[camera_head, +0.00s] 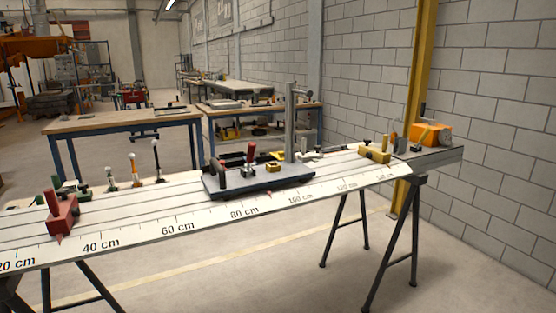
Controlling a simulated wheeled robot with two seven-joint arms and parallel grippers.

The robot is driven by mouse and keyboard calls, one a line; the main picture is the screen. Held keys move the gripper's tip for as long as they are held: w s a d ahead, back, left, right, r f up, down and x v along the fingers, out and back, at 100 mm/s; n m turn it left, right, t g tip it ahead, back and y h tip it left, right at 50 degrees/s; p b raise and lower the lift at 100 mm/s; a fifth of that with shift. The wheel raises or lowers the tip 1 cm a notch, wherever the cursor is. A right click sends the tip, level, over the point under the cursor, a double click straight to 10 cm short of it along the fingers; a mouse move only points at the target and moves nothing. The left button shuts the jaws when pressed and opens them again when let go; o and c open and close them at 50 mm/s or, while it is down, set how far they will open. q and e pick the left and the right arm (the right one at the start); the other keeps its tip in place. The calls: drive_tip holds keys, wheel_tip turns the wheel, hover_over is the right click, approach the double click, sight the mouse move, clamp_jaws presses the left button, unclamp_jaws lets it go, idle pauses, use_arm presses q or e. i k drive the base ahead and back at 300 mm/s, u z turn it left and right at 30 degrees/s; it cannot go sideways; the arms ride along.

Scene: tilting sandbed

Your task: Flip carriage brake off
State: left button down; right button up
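The carriage (285,183) is a dark grey flat plate on the long bench rail, around the 80 to 100 cm marks. A tall grey post (290,125) stands upright near its right end. A small upright lever with a red handle (250,153) stands on the carriage near its middle, and a small yellow block (272,167) is beside it. A dark round part (222,172) is at the carriage's left end. I cannot tell which part is the brake or how it is set. Neither of my grippers is in view.
The bench (150,218) has a centimetre scale along its front and stands on black trestle legs. A red block (62,211) sits at its left, a yellow block (375,154) and an orange box (431,134) at its right. Several small upright levers stand behind. The floor in front is clear.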

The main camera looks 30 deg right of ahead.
sight(252, 145)
drive_tip(key=z, duration=0.75)
drive_tip(key=i, duration=0.75)
drive_tip(key=z, duration=0.4)
